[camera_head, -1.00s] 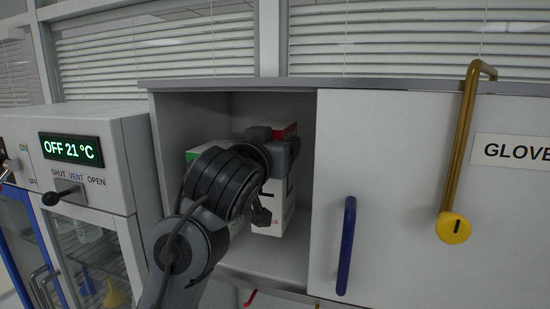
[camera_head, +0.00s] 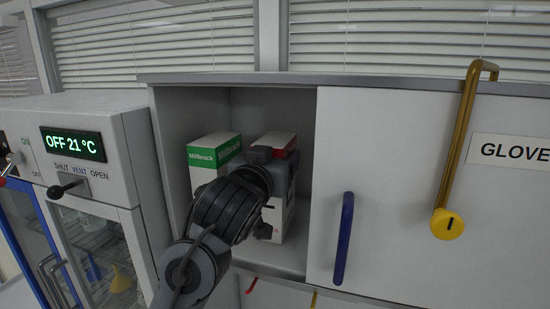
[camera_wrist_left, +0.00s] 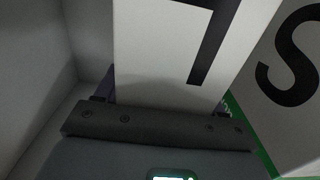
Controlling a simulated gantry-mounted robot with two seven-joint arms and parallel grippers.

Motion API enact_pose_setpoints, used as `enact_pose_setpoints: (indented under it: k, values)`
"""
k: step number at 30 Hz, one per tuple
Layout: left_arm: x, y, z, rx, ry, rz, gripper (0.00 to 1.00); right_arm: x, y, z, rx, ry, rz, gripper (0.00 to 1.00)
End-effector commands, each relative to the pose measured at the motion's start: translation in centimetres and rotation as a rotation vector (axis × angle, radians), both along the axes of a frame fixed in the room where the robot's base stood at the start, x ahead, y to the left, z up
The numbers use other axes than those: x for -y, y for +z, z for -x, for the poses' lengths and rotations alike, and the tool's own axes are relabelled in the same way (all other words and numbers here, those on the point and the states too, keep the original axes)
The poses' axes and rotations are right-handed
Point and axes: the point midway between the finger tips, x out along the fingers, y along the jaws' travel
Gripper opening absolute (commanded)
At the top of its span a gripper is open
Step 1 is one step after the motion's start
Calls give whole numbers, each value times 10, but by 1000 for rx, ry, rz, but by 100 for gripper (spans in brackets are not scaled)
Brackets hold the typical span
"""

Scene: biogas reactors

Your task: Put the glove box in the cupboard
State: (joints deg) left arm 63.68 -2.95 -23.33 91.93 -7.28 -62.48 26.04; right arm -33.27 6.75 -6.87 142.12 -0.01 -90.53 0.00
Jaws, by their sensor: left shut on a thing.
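A white box with a red top (camera_head: 277,139), apparently the glove box, stands inside the open left compartment of the cupboard (camera_head: 227,78). My left gripper (camera_head: 273,205) is inside the compartment and shut on this box. My arm hides part of the box's front. In the left wrist view the white box (camera_wrist_left: 165,45) with a black mark shows between the fingers of my left gripper (camera_wrist_left: 165,100). Whether the box rests on the shelf cannot be told. My right gripper is not in view.
A white box with a green top (camera_head: 214,150) stands close to the left of the held box. A blue-handled white door (camera_head: 375,180) covers the cupboard's right part, with a brass bar (camera_head: 460,140) in front. An oven-like cabinet (camera_head: 98,150) stands at the left.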

Motion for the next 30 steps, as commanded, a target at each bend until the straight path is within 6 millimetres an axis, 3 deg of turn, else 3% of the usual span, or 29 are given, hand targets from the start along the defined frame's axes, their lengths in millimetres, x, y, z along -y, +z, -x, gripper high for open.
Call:
enact_pose_setpoints:
  k: [1,5,17,23,30]
  values:
    - [0,-1,0,0,0,0,73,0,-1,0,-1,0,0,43]
    - [0,0,0,0,0,0,93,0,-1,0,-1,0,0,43]
    - [0,3,1,0,0,0,94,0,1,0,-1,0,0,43]
    - [-7,-2,25,2,-2,2,94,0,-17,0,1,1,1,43]
    - [-19,-2,68,2,-3,4,94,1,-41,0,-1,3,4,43]
